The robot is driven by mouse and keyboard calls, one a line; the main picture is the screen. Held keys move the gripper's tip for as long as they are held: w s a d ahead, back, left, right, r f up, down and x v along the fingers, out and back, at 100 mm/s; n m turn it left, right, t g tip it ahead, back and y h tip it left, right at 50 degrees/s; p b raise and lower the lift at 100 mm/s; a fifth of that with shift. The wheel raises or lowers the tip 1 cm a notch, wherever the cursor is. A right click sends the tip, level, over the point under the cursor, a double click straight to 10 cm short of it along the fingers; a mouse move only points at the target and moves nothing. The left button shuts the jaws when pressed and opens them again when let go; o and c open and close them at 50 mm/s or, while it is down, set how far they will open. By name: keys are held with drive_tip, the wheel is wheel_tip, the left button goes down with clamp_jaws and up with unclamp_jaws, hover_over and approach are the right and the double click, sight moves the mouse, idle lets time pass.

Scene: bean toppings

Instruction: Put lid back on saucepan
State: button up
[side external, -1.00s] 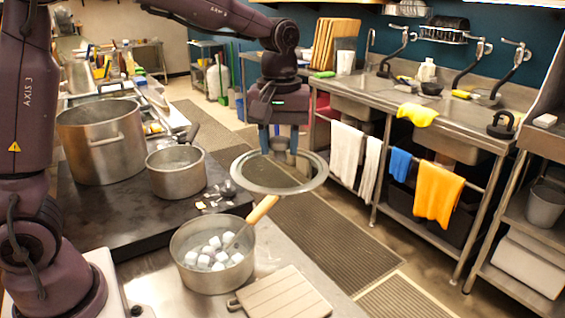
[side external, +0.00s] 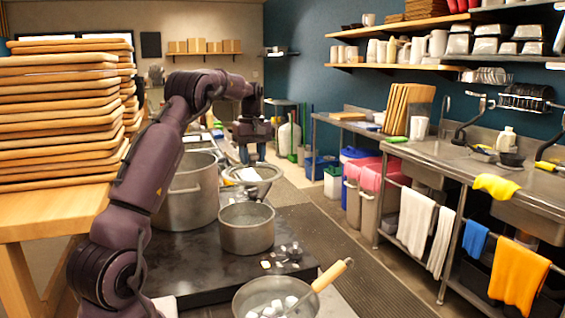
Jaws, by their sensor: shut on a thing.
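My gripper (side external: 249,155) is shut on a round glass lid with a wide metal rim (side external: 272,174) and holds it roughly level. In the picture the lid appears just above and behind a small grey metal pot (side external: 247,232), apart from it. A second pan (side external: 245,295), with a wooden-handled utensil (side external: 331,275) and several white cubes in it, stands at the bottom, partly cut off by the frame. Both are uncovered. I cannot tell which one is the saucepan. The grip point on the lid is too small to make out.
A large stockpot (side external: 187,196) stands left of the small pot on the dark stove top (side external: 200,262). Small scraps (side external: 284,252) lie right of the small pot. Stacked wooden boards (side external: 60,120) fill the left. A steel sink counter (side external: 450,155) runs along the right, across an open aisle.

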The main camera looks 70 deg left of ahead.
sight(244, 168)
drive_tip(key=s+a, duration=0.2)
drive_tip(key=shift+s+a+f+n, duration=0.1)
drive_tip(key=shift+a+n, duration=0.2)
drive_tip(key=f, duration=0.4)
drive_tip(key=shift+d, duration=0.2)
wheel_tip(244, 168, down, 7)
drive_tip(key=shift+f, duration=0.2)
drive_tip(key=shift+f, duration=0.45)
idle(1.9)
drive_tip(key=o, duration=1.7)
drive_tip(key=shift+o, duration=0.2)
drive_tip(key=shift+r, duration=0.15)
drive_tip(key=shift+r, duration=3.35)
